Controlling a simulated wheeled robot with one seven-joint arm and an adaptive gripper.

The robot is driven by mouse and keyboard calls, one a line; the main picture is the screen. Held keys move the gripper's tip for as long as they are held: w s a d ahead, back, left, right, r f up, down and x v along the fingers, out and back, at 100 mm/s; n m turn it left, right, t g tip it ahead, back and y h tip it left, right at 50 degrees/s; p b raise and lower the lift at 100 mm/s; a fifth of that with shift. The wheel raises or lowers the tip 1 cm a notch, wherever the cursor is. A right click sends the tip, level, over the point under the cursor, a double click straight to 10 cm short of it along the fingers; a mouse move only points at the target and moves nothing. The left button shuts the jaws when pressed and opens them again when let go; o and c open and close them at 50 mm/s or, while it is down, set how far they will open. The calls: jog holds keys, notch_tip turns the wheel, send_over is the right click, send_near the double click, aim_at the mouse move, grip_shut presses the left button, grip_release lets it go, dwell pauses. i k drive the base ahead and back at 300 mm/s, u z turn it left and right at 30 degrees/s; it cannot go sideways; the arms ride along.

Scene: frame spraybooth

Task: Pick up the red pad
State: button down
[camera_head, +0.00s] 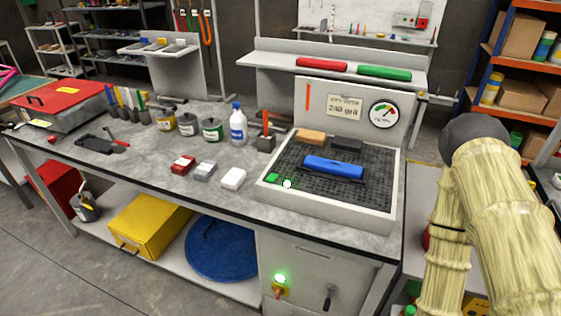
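The red pad (182,165) is a small block with a red top and a pale part at its lower edge. It lies flat on the grey bench top, near the front edge, left of centre in the head view. A grey pad (204,171) lies close to its right, and a white pad (233,179) lies further right. My arm stands at the right side of the picture in a pale yellow cover, well away from the pads. My gripper is out of the picture.
A grated tray (372,213) with a blue tool (334,167) stands right of the pads. Behind the pads are cans (212,129), a white-and-blue bottle (238,125) and a dark holder (266,142). A red-lidded box (66,97) sits far left. The bench front around the pads is clear.

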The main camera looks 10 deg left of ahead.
aim_at(185, 164)
jog(key=z, duration=0.1)
jog(key=i, duration=0.35)
jog(key=u, duration=1.6)
